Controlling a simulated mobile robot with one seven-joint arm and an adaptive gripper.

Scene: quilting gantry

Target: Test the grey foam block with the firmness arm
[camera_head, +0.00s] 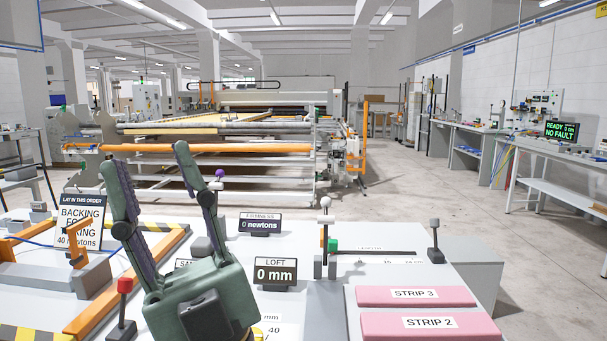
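My gripper (148,158), green with dark ridged finger pads, points upward in the front left, its two fingers spread wide with nothing between them. The FIRMNESS display (261,225) reads 0 newtons on the bench to the right of the gripper. A purple ball knob (219,173) stands behind the right finger; its lower part is hidden, so I cannot tell whether it belongs to the firmness arm.
The LOFT display (275,273) reads 0 mm. Pink pads STRIP 3 (450,301) and STRIP 2 (465,334) lie at the front right. A red-knobbed lever (124,290) stands by the gripper. An orange frame (95,308) and an order sign (80,220) are at the left.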

